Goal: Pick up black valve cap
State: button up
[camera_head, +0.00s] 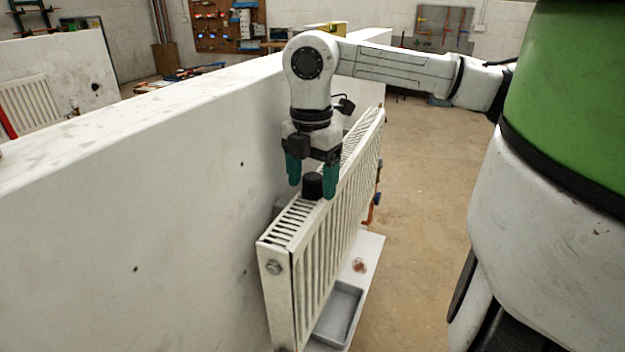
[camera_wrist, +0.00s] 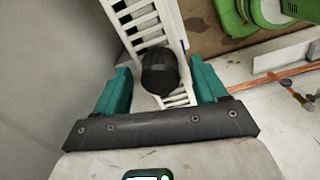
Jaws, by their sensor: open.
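The black valve cap (camera_head: 312,186) is a short dark cylinder standing on the top grille of the white radiator (camera_head: 285,226). In the wrist view the cap (camera_wrist: 160,71) lies between the two green fingers, with a gap on each side. My gripper (camera_head: 311,188) is open, pointing down over the radiator, with its green fingertips on either side of the cap at about its height. I cannot tell from these views how far down the fingers reach beside the cap.
A white wall (camera_head: 180,180) runs close behind the radiator. A grey tray (camera_head: 340,312) stands on a white board below it. In the wrist view, copper pipes (camera_wrist: 275,76) and a green thing (camera_wrist: 232,18) lie farther down. Open floor (camera_head: 425,170) is to the right.

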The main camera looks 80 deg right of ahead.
jog(key=c, duration=1.1)
jog(key=shift+r, duration=0.1)
jog(key=shift+r, duration=0.2)
notch_tip(320, 180, up, 2)
jog(key=shift+r+b, duration=0.1)
jog(key=shift+b, duration=0.75)
jog(key=s+r+b, duration=0.3)
jog(key=s+r, duration=0.7)
jog(key=s, duration=0.4)
jog(key=shift+d, duration=0.4)
